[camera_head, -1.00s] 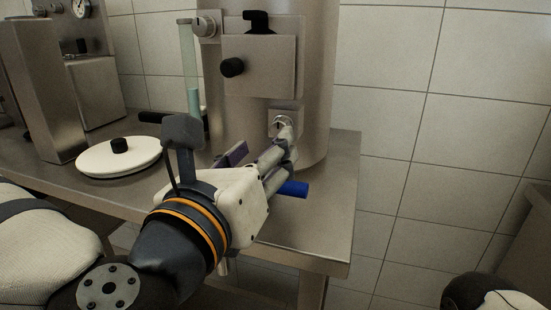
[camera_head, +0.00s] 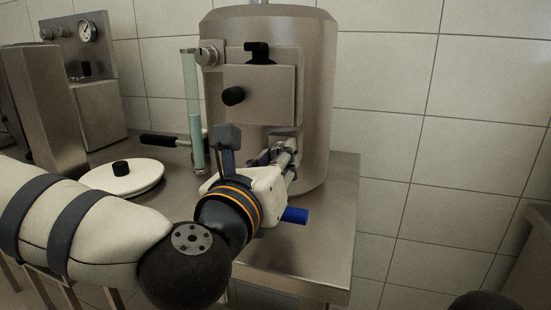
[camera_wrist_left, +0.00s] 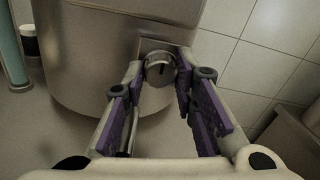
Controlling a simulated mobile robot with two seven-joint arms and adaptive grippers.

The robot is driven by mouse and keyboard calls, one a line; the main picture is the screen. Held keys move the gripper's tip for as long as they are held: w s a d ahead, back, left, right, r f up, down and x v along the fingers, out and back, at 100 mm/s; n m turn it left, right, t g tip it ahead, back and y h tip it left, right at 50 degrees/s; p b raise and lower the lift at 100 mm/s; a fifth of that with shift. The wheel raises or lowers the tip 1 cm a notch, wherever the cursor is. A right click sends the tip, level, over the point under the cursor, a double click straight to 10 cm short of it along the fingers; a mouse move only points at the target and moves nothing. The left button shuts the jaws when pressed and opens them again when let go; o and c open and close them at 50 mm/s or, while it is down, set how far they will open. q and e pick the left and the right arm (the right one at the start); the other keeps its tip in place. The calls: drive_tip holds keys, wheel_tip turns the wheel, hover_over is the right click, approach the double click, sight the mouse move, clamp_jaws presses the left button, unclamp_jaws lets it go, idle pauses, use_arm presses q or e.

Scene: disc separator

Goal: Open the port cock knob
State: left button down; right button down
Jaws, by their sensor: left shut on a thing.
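The port cock knob is a round metal knob with a dark slot, low on the front of the steel cylinder (camera_head: 315,110). It shows in the left wrist view (camera_wrist_left: 159,69) between my finger ends. In the head view it is mostly hidden behind my left gripper (camera_head: 280,155). That gripper reaches it from the front, its purple-padded fingers on either side, shut on the knob. My right gripper is not in view.
A blue handle (camera_head: 294,215) sticks out just below my left gripper. A white round lid (camera_head: 122,180) lies on the steel table (camera_head: 325,245) at left. The table's right side is clear.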

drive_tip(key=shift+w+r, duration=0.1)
use_arm(q)
drive_tip(key=m+p, duration=0.1)
drive_tip(key=m, duration=0.2)
drive_tip(key=shift+r+p, duration=0.3)
drive_tip(key=shift+p, duration=0.1)
drive_tip(key=m+p, duration=0.2)
drive_tip(key=m, duration=0.2)
drive_tip(key=m+p, duration=0.2)
drive_tip(key=m, duration=0.2)
drive_tip(key=shift+r, duration=0.1)
drive_tip(key=m+p, duration=0.1)
drive_tip(key=m, duration=0.2)
drive_tip(key=shift+m+p, duration=0.3)
drive_tip(key=shift+p, duration=0.05)
drive_tip(key=shift+m, duration=0.7)
drive_tip(key=shift+f+m+p, duration=0.3)
drive_tip(key=shift+m+p, duration=0.05)
drive_tip(key=shift+m, duration=0.65)
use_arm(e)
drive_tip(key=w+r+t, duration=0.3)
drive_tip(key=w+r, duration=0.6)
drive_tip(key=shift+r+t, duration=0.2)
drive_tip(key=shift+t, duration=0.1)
